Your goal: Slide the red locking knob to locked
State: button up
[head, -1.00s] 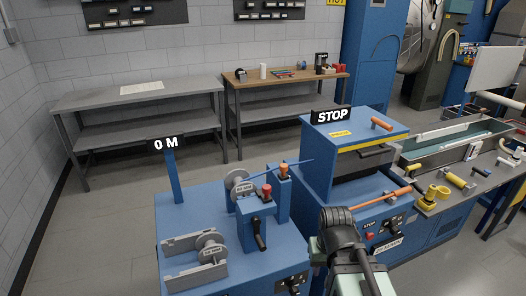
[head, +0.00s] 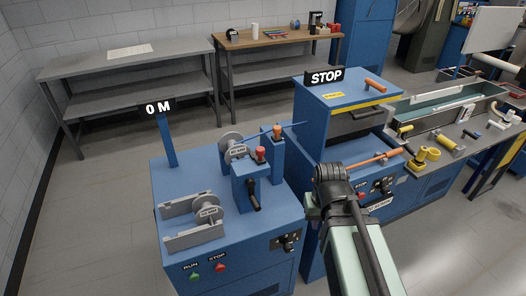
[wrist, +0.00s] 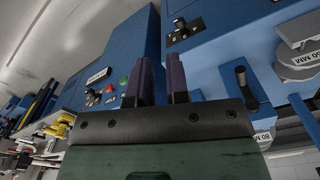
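The red knob (head: 260,153) stands on top of a blue block (head: 259,188) on the blue winding machine (head: 240,262), in the head view. An orange knob (head: 277,131) tops the post just behind it. A black crank handle (head: 254,195) is on the block's side and also shows in the wrist view (wrist: 246,82). I cannot see the red knob in the wrist view. My gripper (wrist: 162,75) has its two dark fingers apart with nothing between them. In the head view my arm is right of the winding machine; the fingertips cannot be made out there.
Two spools, (head: 232,147) and (head: 208,211), sit on the machine, with a "0 M" sign (head: 158,107) behind. A blue cabinet marked STOP (head: 325,77) stands to the right, with an orange-handled lever (head: 374,160). The floor at left is clear.

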aim_at(258, 152)
jog(key=w+r+y+p, duration=0.1)
jog(key=w+r, duration=0.1)
jog(key=w, duration=0.4)
jog(key=w+r+t+y+p, duration=0.1)
jog(key=w+r+p, duration=0.1)
jog(key=w, duration=0.3)
jog(key=w+r+y+p, duration=0.1)
jog(key=w+r+p, duration=0.1)
jog(key=w, duration=0.4)
jog(key=shift+w+r+n, duration=0.3)
jog(key=shift+r, duration=0.55)
grip_shut()
jog(key=w+a+r+n+t+y, duration=0.2)
jog(key=w+r+y, duration=0.1)
jog(key=w, duration=0.7)
jog(key=shift+n+t+p, duration=0.3)
jog(key=shift+n+t, duration=0.1)
jog(key=w+a+f+b, duration=0.2)
jog(key=a+f+b, duration=0.6)
jog(key=a, duration=0.1)
jog(key=shift+w+a, duration=0.15)
